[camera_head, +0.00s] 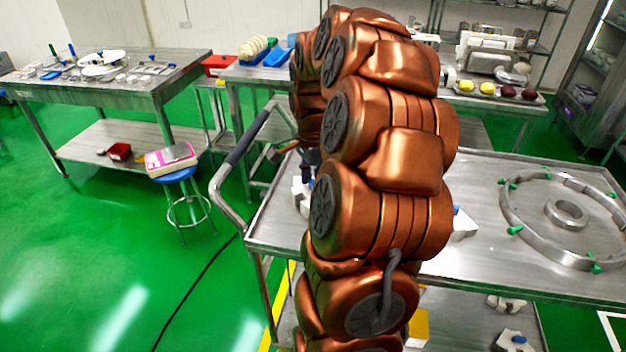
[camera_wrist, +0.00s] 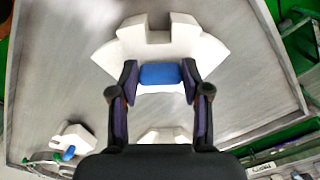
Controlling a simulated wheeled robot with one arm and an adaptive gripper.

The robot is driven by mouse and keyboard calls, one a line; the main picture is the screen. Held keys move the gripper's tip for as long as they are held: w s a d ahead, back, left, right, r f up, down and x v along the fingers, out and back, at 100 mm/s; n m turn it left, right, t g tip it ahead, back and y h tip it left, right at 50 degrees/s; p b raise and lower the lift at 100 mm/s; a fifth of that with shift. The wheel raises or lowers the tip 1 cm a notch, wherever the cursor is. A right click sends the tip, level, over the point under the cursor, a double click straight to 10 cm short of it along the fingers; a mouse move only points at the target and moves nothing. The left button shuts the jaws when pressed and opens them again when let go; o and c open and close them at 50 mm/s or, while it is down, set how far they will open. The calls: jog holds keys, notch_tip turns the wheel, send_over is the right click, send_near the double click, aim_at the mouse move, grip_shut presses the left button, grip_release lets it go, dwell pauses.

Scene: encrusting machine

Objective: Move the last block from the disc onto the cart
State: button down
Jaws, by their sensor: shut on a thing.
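My gripper (camera_wrist: 160,78) points down over the metal cart (camera_wrist: 235,85) in the wrist view. It is shut on the blue knob (camera_wrist: 160,75) of a large white block (camera_wrist: 160,35) with a notched, wedge-like shape. The block is over the cart top near its edge; I cannot tell whether it touches the surface. In the head view my arm hides most of the gripper, and part of a white block (camera_head: 300,196) shows at the cart's left end. Two more white blocks lie on the cart in the wrist view, one lower left (camera_wrist: 72,138) and one lower middle (camera_wrist: 165,135). No disc is identifiable.
A metal ring with green knobs (camera_head: 513,230) and a smaller ring (camera_head: 567,213) lie on the cart's right part. White parts (camera_head: 515,341) sit on its lower shelf. A handle (camera_head: 225,200) sticks out left. A blue stool (camera_head: 176,175) and steel table (camera_head: 165,85) stand left.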

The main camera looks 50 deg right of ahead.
jog(key=shift+f, duration=0.2)
jog(key=c, duration=0.5)
grip_release()
jog(key=shift+c, duration=0.2)
jog(key=shift+r, duration=0.1)
notch_tip(320, 180, up, 12)
jog(key=b, duration=0.2)
jog(key=s+a+f+n, duration=0.2)
jog(key=a+n, duration=0.3)
jog(key=a, duration=0.5)
jog(key=s+a+f+n, duration=0.1)
jog(key=a+f+n, duration=0.1)
jog(key=a+n, duration=0.55)
jog(key=s+a+f+n+g, duration=0.1)
jog(key=s+a+f+n, duration=0.3)
jog(key=s+a, duration=0.2)
jog(key=s+a+f+n, duration=0.4)
jog(key=s+a+n, duration=0.1)
jog(key=s+a, duration=0.2)
jog(key=shift+s+a+f+g, duration=0.2)
jog(key=shift+s+g, duration=0.2)
jog(key=shift+s, duration=0.45)
jog(key=shift+r, duration=0.1)
